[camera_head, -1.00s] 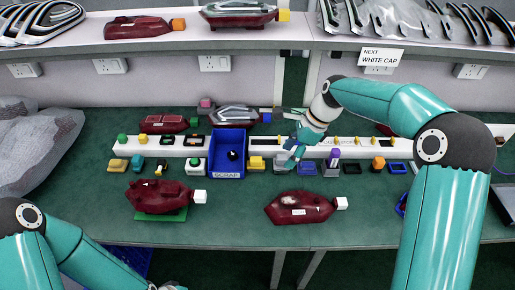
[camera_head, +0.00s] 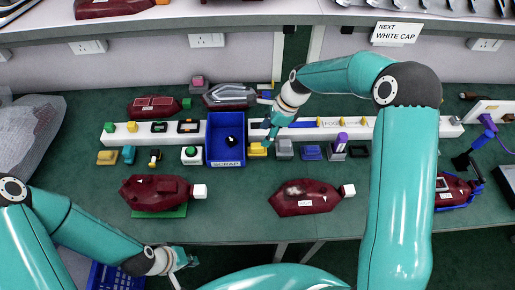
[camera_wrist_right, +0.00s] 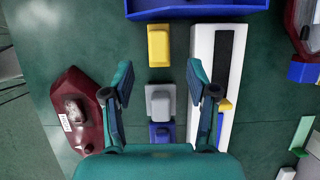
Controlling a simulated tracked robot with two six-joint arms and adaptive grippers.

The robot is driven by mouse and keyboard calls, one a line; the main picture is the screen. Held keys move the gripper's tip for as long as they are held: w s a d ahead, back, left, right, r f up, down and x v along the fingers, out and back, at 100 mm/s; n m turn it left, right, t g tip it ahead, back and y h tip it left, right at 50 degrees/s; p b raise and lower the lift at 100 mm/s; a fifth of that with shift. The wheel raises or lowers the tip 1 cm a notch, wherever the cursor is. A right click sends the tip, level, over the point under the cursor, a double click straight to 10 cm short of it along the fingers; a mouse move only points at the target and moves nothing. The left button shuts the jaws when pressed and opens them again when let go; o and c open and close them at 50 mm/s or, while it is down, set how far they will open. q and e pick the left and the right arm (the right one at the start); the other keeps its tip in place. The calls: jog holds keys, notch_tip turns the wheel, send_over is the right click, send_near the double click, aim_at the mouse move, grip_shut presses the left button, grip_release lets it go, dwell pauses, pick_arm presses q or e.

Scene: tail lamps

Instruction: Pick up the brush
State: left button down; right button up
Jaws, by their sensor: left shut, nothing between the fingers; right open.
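No thing is clearly recognisable as a brush. A purple-topped upright piece (camera_head: 342,139) stands in a small grey holder in the front row, right of my right gripper; I cannot tell if it is the brush. My right gripper (camera_head: 268,130) is open above the white strip, near the yellow block (camera_head: 257,150). In the right wrist view its spread fingers (camera_wrist_right: 160,75) show nothing held; a grey block (camera_wrist_right: 160,101) and a blue block (camera_wrist_right: 162,132) lie below. My left gripper (camera_head: 186,260) is shut and empty in front of the bench edge.
The blue scrap bin (camera_head: 226,163) stands left of my right gripper. Dark red lamps (camera_head: 305,196) (camera_head: 158,193) lie in front. A long white strip (camera_head: 390,129) holds small parts. Open green bench (camera_head: 240,205) lies between the front lamps.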

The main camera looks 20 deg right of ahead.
aim_at(257, 145)
jog(key=shift+x, duration=1.15)
jog(key=shift+p+x, duration=0.95)
jog(key=shift+x, duration=1.6)
jog(key=shift+a, duration=0.1)
grip_shut()
jog(key=shift+r, duration=0.2)
notch_tip(257, 145, up, 20)
jog(key=b, duration=0.2)
jog(key=shift+s+f, duration=0.1)
